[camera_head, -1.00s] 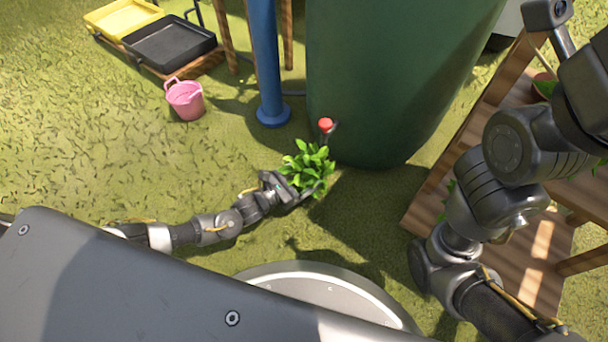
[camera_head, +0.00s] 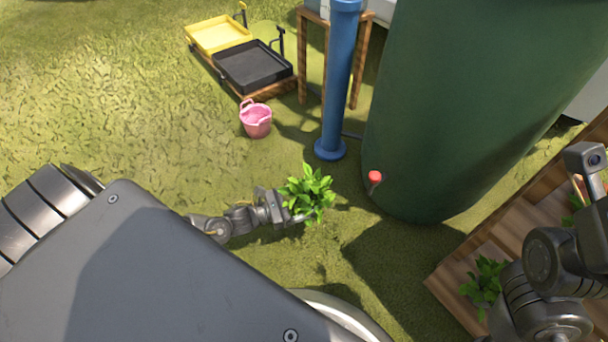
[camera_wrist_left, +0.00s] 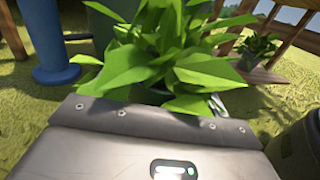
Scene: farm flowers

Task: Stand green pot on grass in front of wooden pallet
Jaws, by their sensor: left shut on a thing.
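My left gripper (camera_head: 292,213) is shut on a leafy green plant (camera_head: 308,190), held over the grass left of the dark green barrel. The plant fills the middle of the left wrist view (camera_wrist_left: 165,60). Its leaves hide most of the pot, so I cannot make out its colour. The wooden pallet (camera_head: 266,91) lies on the grass at the upper left, under a yellow tray (camera_head: 218,35) and a black tray (camera_head: 252,66). My right arm is at the right edge; its fingertips are not visible.
A pink bucket (camera_head: 256,121) stands on the grass near the pallet's front end. A blue post (camera_head: 336,90) and the large green barrel (camera_head: 440,120) stand right of it. Wooden shelves (camera_head: 450,290) with plants are at lower right. Open grass (camera_head: 110,110) lies left.

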